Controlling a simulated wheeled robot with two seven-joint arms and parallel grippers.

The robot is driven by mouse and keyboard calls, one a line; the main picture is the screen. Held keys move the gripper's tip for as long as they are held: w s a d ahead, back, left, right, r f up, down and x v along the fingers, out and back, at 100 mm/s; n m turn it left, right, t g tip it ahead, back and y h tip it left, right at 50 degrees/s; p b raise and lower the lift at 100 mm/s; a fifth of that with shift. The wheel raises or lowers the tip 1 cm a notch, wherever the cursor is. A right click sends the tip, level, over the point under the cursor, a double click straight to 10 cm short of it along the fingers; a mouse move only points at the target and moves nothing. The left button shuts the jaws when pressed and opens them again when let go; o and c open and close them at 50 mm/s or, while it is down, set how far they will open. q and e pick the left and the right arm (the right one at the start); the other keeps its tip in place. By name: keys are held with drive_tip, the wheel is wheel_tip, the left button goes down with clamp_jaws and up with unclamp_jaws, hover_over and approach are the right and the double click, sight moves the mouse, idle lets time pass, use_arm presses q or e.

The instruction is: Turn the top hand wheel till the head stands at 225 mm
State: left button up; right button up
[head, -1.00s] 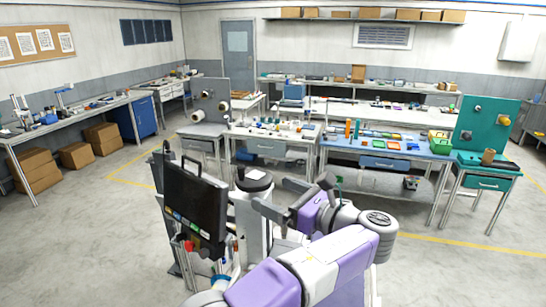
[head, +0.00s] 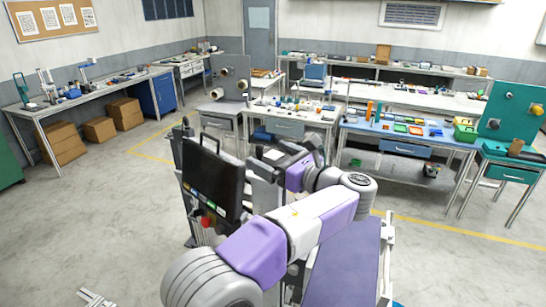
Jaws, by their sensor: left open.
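On the left bench (head: 40,112) stand pale upright columns (head: 47,84) and a taller post with a blue part (head: 68,76). A small green stand (head: 21,88) is at the near end. At this distance I cannot make out a top hand wheel, a head or a millimetre scale on any of them. My left arm comes in from the lower left and bends back at the elbow. Its gripper (head: 262,158) is open, far from the left bench, beside the black upright case. Its fingers are small and partly lost against the dark parts. My right gripper is out of view.
A black case (head: 210,182) stands close in front. A white table (head: 285,117), a blue table (head: 400,140) and a teal table with a panel (head: 510,112) stand beyond. Cardboard boxes (head: 58,143) lie under the left bench.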

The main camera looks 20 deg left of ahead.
use_arm(q)
drive_tip(key=c, duration=0.7)
drive_tip(key=shift+o, duration=0.2)
drive_tip(key=shift+m+t, duration=0.3)
drive_tip(key=shift+t, duration=0.1)
drive_tip(key=shift+m+t+h, duration=0.7)
drive_tip(key=shift+m+t, duration=0.1)
drive_tip(key=shift+t, duration=0.4)
drive_tip(key=m+t+h, duration=0.2)
drive_tip(key=t, duration=0.1)
drive_tip(key=shift+s+a+m+b, duration=0.1)
drive_tip(key=shift+m+b, duration=0.2)
drive_tip(key=shift+b, duration=0.05)
drive_tip(key=m+t+h+b, duration=0.1)
drive_tip(key=m+t+h, duration=0.1)
drive_tip(key=h, duration=0.1)
drive_tip(key=shift+t, duration=0.4)
drive_tip(key=shift+m+t+h+b, duration=0.65)
drive_tip(key=shift+m+t+h, duration=0.45)
drive_tip(key=shift+m+h, duration=0.85)
drive_tip(key=shift+h, duration=0.35)
